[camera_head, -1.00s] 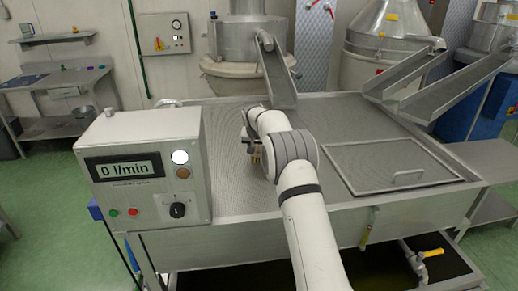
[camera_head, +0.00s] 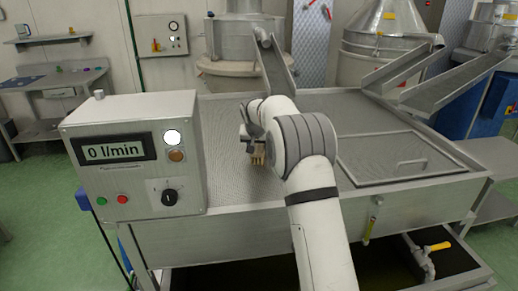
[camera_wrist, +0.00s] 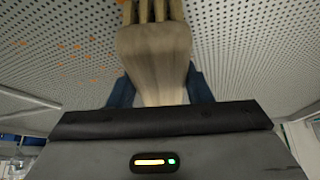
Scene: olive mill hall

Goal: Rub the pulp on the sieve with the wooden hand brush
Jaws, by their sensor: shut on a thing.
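The wooden hand brush (camera_wrist: 155,55) is between the blue fingers of my gripper (camera_wrist: 160,92) in the wrist view, with its thick tufts pointing away from the gripper. My gripper (camera_head: 248,140) is shut on it. In the head view the brush (camera_head: 258,155) shows as a small tan piece low over the sieve, partly hidden by my arm. The sieve (camera_head: 232,180) is a wide grey perforated plate. Orange specks of pulp (camera_wrist: 75,46) lie on it left of the brush in the wrist view. I cannot tell whether the tufts touch the plate.
A control box (camera_head: 135,160) reading 0 l/min stands at the sieve's left edge. A metal chute (camera_head: 275,65) comes down behind my arm. A handled lid (camera_head: 400,158) covers the right part, with more chutes (camera_head: 405,68) at the back right. A tap with a yellow handle (camera_head: 437,246) sits below.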

